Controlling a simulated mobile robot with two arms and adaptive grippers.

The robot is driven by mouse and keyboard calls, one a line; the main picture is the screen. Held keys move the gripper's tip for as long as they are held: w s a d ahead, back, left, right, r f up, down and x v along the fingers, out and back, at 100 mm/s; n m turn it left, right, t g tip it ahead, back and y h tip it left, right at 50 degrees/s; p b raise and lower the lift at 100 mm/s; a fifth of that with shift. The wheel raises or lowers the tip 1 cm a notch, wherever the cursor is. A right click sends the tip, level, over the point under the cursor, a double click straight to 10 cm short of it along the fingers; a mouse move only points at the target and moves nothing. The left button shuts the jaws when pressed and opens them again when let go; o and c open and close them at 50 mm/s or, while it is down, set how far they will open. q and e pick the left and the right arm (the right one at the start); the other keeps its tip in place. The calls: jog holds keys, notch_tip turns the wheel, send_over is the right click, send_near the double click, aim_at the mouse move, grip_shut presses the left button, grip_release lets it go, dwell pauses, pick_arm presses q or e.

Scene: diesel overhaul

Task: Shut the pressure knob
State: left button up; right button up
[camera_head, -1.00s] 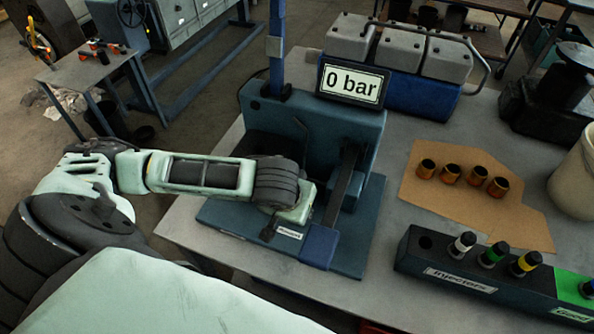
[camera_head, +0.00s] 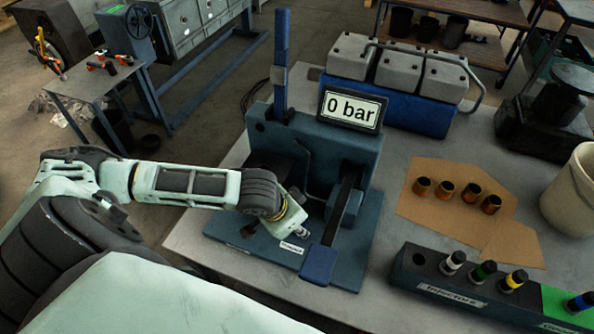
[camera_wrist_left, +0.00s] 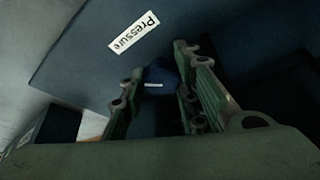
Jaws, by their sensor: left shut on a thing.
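The teal test stand (camera_head: 312,150) stands on the grey table, and its display (camera_head: 351,107) reads "0 bar". A white "Pressure" label (camera_head: 292,248) is on its base and also shows in the left wrist view (camera_wrist_left: 133,32). My left gripper (camera_wrist_left: 160,66) is low over the base, shut on the dark blue pressure knob (camera_wrist_left: 161,75), which has a small white mark. In the head view my wrist hides the knob. My right gripper is not in view.
A blue-ended lever (camera_head: 320,262) lies just right of the label. The injector rack (camera_head: 450,283) and a cardboard sheet (camera_head: 425,205) with several copper-coloured sleeves are farther right. Bare table lies between stand and rack.

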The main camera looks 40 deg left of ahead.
pick_arm(q)
jog(key=shift+s+d+f, duration=0.15)
jog(key=shift+s+d, duration=0.1)
jog(key=shift+d, duration=0.05)
jog(key=o, duration=1)
jog(key=shift+w+a, duration=0.1)
jog(key=shift+a, duration=0.05)
jog(key=shift+r, duration=0.3)
jog(key=v, duration=1.1)
jog(key=shift+r, duration=0.3)
jog(key=shift+c, duration=0.2)
